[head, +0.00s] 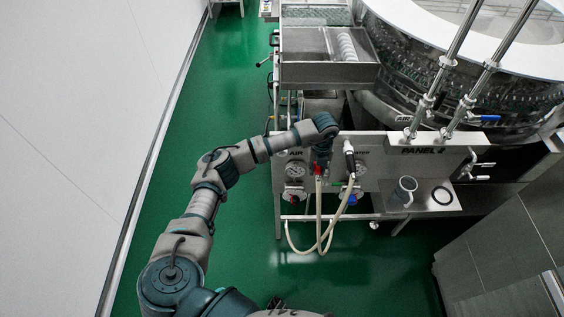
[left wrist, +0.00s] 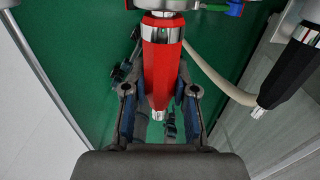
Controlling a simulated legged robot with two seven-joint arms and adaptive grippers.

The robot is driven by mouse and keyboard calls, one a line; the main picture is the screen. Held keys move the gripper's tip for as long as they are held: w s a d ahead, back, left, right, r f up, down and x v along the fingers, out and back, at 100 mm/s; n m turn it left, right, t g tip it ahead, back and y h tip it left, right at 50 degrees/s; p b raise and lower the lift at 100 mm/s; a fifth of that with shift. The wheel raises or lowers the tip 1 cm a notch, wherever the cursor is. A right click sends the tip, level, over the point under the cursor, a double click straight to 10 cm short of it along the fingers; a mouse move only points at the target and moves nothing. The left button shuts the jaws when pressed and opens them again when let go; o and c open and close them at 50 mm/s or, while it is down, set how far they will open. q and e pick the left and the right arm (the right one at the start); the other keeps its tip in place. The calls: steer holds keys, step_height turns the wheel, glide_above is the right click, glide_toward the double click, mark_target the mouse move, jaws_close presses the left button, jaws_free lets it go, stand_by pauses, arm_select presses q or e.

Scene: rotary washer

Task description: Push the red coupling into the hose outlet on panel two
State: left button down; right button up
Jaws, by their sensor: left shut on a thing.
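My left gripper (head: 321,158) is in front of the panel (head: 385,165) marked PANEL 2, at its AIR side. It is shut on the red coupling (head: 317,170), which has a pale hose hanging below it. In the left wrist view the red coupling (left wrist: 160,60) lies between the two fingers (left wrist: 160,93), with a silver collar at its upper end and a silver tip at its lower end. The hose outlet cannot be made out, and I cannot tell whether the coupling is seated in it. My right gripper is out of view.
A black coupling (head: 348,147) with its own hose is close to the right; it also shows in the left wrist view (left wrist: 290,75). Gauges (head: 296,169) flank the hoses. Green floor at left is clear.

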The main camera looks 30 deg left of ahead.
arm_select(q)
steer(key=shift+w, duration=0.15)
steer(key=c, duration=0.8)
jaws_free()
steer(key=shift+c, duration=0.2)
step_height(320, 180, up, 12)
